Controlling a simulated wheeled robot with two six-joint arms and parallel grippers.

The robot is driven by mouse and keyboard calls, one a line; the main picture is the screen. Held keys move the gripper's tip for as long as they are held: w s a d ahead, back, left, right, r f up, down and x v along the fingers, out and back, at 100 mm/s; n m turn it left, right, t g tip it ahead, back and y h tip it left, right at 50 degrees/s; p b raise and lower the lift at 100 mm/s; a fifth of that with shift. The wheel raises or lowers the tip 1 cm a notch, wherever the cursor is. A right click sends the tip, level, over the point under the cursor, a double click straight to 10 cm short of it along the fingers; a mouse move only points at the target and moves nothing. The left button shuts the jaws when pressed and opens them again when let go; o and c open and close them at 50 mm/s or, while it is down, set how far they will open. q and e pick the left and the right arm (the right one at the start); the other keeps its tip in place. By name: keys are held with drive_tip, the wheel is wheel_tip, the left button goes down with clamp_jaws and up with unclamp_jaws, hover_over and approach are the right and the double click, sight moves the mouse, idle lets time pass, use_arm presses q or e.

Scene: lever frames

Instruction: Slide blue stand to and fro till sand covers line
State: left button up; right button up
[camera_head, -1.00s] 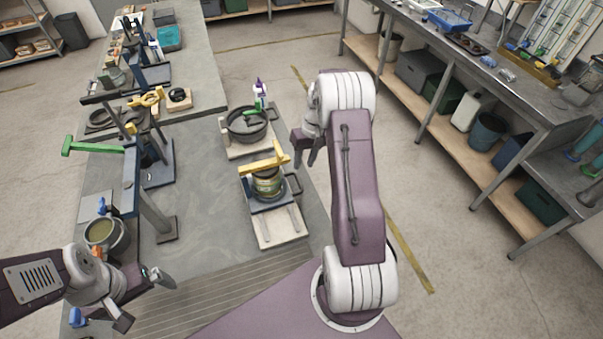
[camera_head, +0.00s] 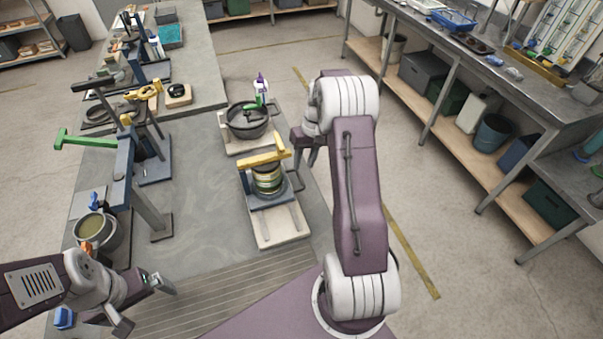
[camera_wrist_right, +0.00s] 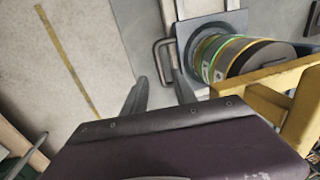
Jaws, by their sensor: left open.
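The blue stand (camera_head: 256,199) is a blue-grey plate on a pale board with two rails (camera_head: 280,228). It carries a round stack (camera_head: 267,180) with green and yellow bands, under a yellow clamp arm (camera_head: 264,158). A dark handle (camera_head: 298,181) sticks out on its right side; the handle (camera_wrist_right: 157,62) also shows in the right wrist view. My right gripper (camera_wrist_right: 160,92) is open, its fingers apart and short of the handle, holding nothing. My left gripper (camera_head: 146,304) is open and empty at lower left. I cannot make out sand or a line.
A dark pan (camera_head: 247,122) sits on another board behind the stand. A blue post with a green lever (camera_head: 85,139) and a metal pot (camera_head: 97,232) stand on the left. A ribbed mat lies in front. Floor is free on the right, before a long workbench (camera_head: 500,100).

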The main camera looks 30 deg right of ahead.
sight(300, 177)
drive_tip(key=f, duration=0.3)
drive_tip(key=a+f, duration=0.1)
drive_tip(key=f, duration=0.1)
drive_tip(key=shift+w+f+p, duration=0.15)
drive_tip(key=shift+f+p, duration=0.15)
clamp_jaws()
idle(1.0)
